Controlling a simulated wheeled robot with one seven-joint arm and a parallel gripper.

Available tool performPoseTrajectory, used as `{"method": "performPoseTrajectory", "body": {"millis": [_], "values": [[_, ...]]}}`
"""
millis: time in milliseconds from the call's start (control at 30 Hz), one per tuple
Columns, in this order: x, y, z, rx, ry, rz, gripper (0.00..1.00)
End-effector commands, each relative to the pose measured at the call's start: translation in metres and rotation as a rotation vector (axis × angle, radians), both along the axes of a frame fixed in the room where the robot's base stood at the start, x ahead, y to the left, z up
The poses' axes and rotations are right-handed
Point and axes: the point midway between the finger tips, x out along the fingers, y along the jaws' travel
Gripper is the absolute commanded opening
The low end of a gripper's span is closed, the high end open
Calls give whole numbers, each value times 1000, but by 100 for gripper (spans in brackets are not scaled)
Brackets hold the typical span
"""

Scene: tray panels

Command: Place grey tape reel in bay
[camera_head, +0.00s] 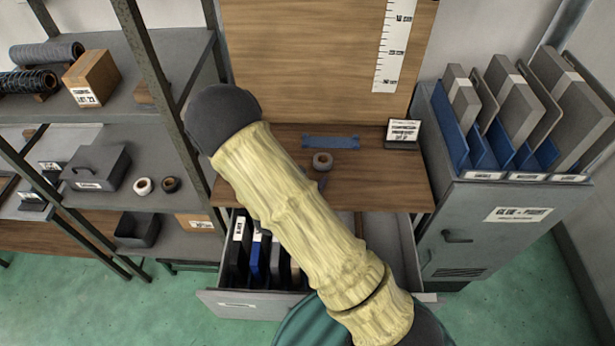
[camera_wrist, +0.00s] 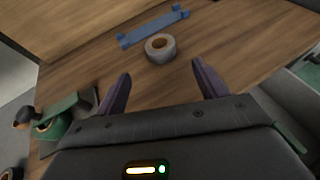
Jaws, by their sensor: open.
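A grey tape reel (camera_head: 322,161) lies flat on the wooden worktop, in front of a blue bracket-like strip (camera_head: 330,141). In the wrist view the reel (camera_wrist: 160,47) is ahead of my gripper (camera_wrist: 161,70), roughly centred between its fingertips. The fingers are spread, with nothing between them, and the reel appears beyond the tips, apart from them. The blue strip (camera_wrist: 153,27) has raised ends and lies just behind the reel. In the head view my arm hides most of my gripper. I cannot tell which place is the bay.
An open drawer (camera_head: 250,304) below the worktop (camera_head: 395,182) holds upright panels at its left; its right part looks emptier. A small sign (camera_head: 403,133) stands at the worktop's back right. A shelf at left holds a white tape roll (camera_head: 143,186) and a dark roll (camera_head: 171,184).

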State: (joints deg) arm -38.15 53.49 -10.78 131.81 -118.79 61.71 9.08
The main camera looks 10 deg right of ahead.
Motion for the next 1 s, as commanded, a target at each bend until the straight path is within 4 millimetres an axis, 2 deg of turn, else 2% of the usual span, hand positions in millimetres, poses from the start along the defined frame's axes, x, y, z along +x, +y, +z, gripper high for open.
{"method": "performPoseTrajectory", "body": {"millis": [300,367,467,567,700,833,1000], "values": [[-1,-3,2,5,-1,-16,72],[-3,-10,5,18,-2,-52,72],[-13,-31,16,58,-8,-174,72],[-33,-60,29,136,-16,-361,72],[-72,-93,45,286,-31,-662,72],[-109,-108,56,449,-54,-927,72],[-149,-108,67,696,-102,-1244,72]]}}
